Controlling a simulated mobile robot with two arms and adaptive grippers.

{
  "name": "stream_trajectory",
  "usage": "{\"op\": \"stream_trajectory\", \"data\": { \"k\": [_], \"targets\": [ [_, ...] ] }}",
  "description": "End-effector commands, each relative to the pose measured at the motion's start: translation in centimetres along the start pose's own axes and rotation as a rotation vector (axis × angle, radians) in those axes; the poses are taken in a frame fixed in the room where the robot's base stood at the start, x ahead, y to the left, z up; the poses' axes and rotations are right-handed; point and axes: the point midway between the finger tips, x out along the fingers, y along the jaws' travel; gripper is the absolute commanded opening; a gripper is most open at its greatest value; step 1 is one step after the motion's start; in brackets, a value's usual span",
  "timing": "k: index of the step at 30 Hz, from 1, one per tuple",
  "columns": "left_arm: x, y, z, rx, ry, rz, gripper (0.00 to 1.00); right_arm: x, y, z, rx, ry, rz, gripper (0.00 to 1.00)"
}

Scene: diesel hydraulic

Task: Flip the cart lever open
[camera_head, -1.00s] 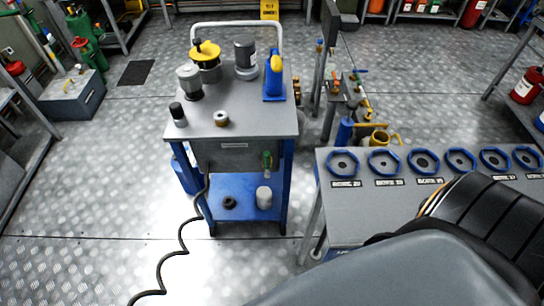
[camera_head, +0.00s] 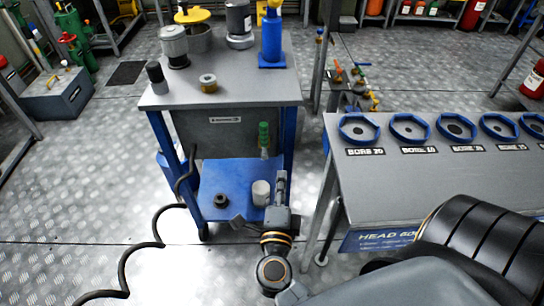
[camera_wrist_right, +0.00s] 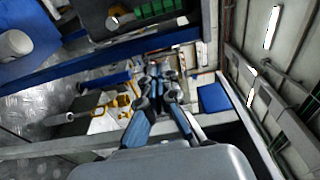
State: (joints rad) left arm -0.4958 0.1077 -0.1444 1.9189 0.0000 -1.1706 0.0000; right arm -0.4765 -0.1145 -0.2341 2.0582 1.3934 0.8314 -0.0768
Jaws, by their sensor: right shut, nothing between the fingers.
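The cart (camera_head: 215,88) stands ahead with a grey top and a blue frame. Its lever, with a green handle (camera_head: 264,133), sits upright on the front right of the cart, below the top. My right gripper (camera_head: 281,182) is below and slightly right of the lever, apart from it, near the cart's right front leg. It is shut and empty. My left gripper is not in view.
A white cup (camera_head: 261,193) and a dark ring (camera_head: 221,200) are on the blue lower shelf (camera_head: 228,180). A black hose (camera_head: 160,225) runs down the cart's left side to the floor. A grey bench (camera_head: 400,185) with blue-rimmed sockets stands close on the right.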

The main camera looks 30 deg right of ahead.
Motion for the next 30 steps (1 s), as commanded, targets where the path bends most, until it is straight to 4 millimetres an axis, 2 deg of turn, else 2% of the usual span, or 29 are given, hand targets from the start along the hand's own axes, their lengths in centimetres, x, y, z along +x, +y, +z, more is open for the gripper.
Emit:
{"op": "stream_trajectory", "data": {
  "k": [11,16,20,30],
  "targets": [
    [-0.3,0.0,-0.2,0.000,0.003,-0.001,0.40,0.1,-0.3,-0.5,0.029,0.018,0.006,0.00],
    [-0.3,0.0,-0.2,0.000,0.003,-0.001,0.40,1.1,-0.3,-0.5,0.029,0.018,0.004,0.00],
    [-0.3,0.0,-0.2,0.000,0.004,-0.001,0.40,3.3,-0.4,-0.5,0.029,0.018,0.001,0.00],
    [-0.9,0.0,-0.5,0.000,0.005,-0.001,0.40,10.5,-0.3,-0.6,0.028,0.018,0.001,0.00]
  ]
}}
